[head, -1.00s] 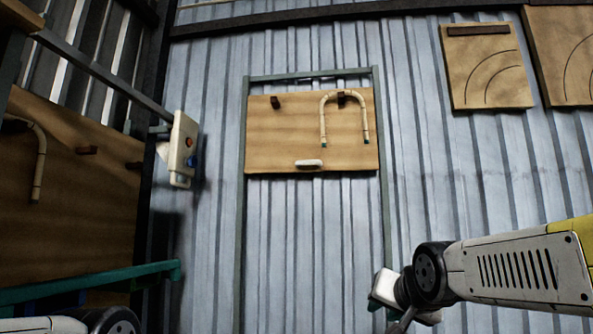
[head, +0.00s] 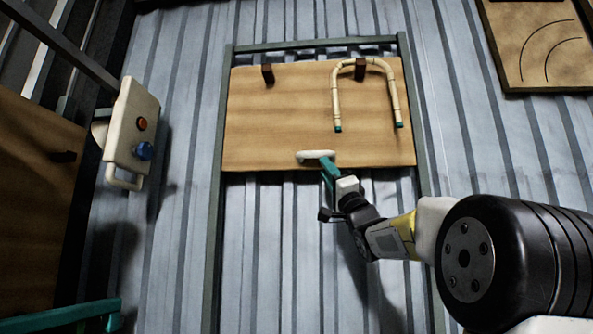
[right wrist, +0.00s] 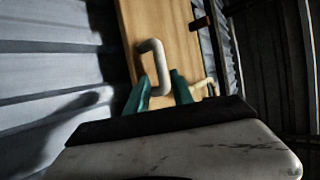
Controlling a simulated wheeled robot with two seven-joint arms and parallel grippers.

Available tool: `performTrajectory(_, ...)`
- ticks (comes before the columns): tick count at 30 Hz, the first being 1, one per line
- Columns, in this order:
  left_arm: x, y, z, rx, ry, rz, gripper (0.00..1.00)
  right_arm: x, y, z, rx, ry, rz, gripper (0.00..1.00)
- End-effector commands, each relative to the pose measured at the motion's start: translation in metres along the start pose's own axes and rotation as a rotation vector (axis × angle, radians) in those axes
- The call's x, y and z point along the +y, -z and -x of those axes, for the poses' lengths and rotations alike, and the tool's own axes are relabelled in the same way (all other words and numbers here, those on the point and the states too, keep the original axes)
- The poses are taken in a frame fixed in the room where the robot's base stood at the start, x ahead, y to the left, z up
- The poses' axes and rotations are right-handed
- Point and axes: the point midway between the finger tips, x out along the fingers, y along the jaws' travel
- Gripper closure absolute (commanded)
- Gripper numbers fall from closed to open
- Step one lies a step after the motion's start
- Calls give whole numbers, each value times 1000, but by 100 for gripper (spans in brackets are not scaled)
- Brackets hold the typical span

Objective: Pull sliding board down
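The sliding board (head: 290,115) is a wooden panel inside a grey-green upright frame on the corrugated wall. A white handle (head: 308,155) sits near its lower edge and also shows in the right wrist view (right wrist: 158,62). My right gripper (head: 328,173) reaches up to the handle from below. In the right wrist view its teal fingers (right wrist: 160,92) are spread apart, with the handle's lower end between them; I cannot tell whether they touch it. My left gripper is not in view.
A bent rattan cane (head: 336,100) hangs on a dark peg of the board. A control box (head: 128,135) with red and blue buttons stands at the left. A board with curved lines (head: 535,40) hangs upper right. The frame is clear below the board.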

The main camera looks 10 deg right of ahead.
Motion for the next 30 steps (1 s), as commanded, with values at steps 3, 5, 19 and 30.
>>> performTrajectory(3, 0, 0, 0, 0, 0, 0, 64, -2, 0, -6, -4, 16, -9, 71)
performTrajectory(5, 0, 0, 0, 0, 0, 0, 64, -3, 0, -12, -4, 18, -9, 71)
performTrajectory(19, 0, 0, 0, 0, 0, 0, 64, -2, 0, -73, -3, 14, -8, 71)
performTrajectory(30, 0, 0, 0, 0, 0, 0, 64, -3, 0, -79, -3, 13, -8, 71)
